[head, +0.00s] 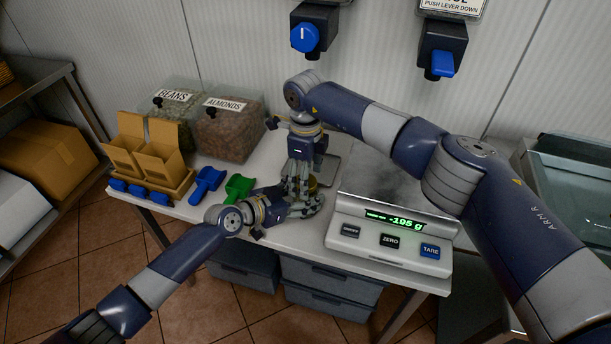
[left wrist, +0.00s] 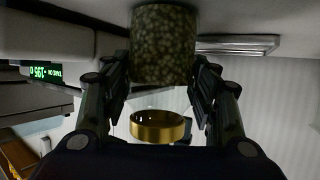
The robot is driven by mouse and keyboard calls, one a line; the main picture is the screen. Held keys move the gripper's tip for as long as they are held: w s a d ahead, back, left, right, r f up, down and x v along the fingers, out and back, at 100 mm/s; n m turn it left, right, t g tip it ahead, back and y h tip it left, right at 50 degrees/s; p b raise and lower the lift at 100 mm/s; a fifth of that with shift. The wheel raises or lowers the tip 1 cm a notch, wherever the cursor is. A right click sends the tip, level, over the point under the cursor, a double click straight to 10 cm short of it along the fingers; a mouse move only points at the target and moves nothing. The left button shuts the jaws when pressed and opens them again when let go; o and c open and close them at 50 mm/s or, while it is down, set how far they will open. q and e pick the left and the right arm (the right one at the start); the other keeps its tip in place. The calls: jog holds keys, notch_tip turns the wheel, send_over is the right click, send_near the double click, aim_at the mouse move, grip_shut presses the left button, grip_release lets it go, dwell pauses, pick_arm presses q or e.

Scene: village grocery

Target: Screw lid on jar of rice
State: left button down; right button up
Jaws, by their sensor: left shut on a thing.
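My left gripper (head: 306,206) reaches in from the lower left above the counter's front edge. The left wrist view is upside down; there its fingers (left wrist: 163,78) close around a jar (left wrist: 164,42) full of small greenish-brown grains. A gold ring-shaped lid (left wrist: 157,127) shows apart from the jar, on its upper side, with the hollow underside facing it. My right gripper (head: 299,180) points down just behind the left one, close to it. Its fingertips are partly hidden, so I cannot tell how it holds the lid. The jar is largely hidden in the head view.
A scale (head: 390,241) reading -195 g stands right of the grippers. Blue (head: 206,183) and green scoops (head: 238,187) lie to the left. Bins of beans (head: 172,120) and almonds (head: 227,135) and open cardboard boxes (head: 160,160) stand behind. A metal tray (head: 327,170) lies beyond the grippers.

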notch_tip(320, 180, up, 12)
dwell(0.4)
jog(key=shift+f, duration=0.1)
pick_arm(q)
jog(key=c, duration=0.5)
grip_release()
jog(key=v, duration=1.2)
